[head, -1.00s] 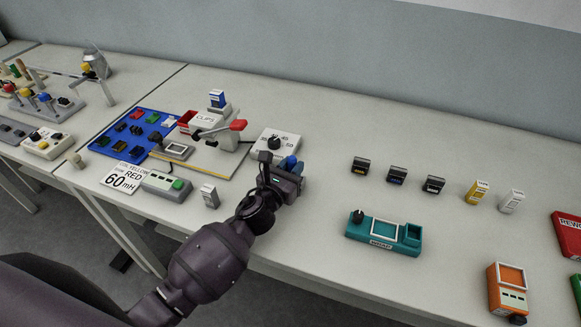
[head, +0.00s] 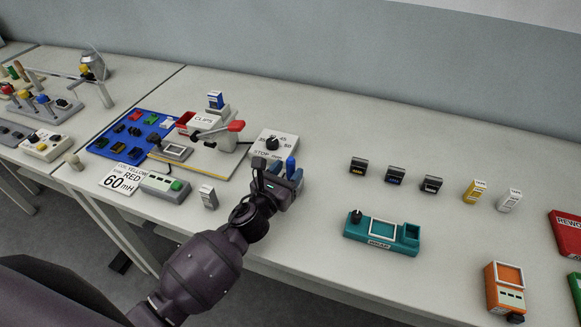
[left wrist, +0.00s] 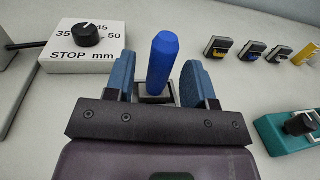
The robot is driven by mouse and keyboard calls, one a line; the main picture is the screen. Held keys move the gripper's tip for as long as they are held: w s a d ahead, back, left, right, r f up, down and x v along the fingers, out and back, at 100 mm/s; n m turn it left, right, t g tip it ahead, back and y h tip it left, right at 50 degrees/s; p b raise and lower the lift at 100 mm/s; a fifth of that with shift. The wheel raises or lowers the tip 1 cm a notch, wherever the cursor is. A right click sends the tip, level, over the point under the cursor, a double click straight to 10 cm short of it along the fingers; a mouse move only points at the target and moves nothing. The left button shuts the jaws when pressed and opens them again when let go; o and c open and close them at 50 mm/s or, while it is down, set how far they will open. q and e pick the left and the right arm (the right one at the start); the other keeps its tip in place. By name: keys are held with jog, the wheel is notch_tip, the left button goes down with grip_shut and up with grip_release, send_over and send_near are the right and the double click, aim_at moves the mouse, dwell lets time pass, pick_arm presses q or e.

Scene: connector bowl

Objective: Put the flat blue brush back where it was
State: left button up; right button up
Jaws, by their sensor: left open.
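The blue brush (left wrist: 161,62) stands nearly upright, its thick blue handle uppermost, in or on a small dark base (left wrist: 155,92) in the left wrist view. Its lower end is hidden, so I cannot tell whether it is flat. The brush also shows in the head view (head: 291,166). My left gripper (head: 282,176) is open, with one blue finger on each side of the handle; in the left wrist view (left wrist: 158,72) gaps show on both sides. My right gripper is not in view.
The white "STOP mm" block (head: 275,145) with a black dial stands just behind and left of my left gripper. The clips station (head: 215,150) is farther left. A teal device (head: 383,233) lies to the right. Bare table lies between gripper and teal device.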

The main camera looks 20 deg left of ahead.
pick_arm(q)
jog(key=s, duration=0.3)
jog(key=s+a, duration=0.1)
jog(key=s, duration=0.2)
jog(key=s+a, duration=0.1)
jog(key=s, duration=0.3)
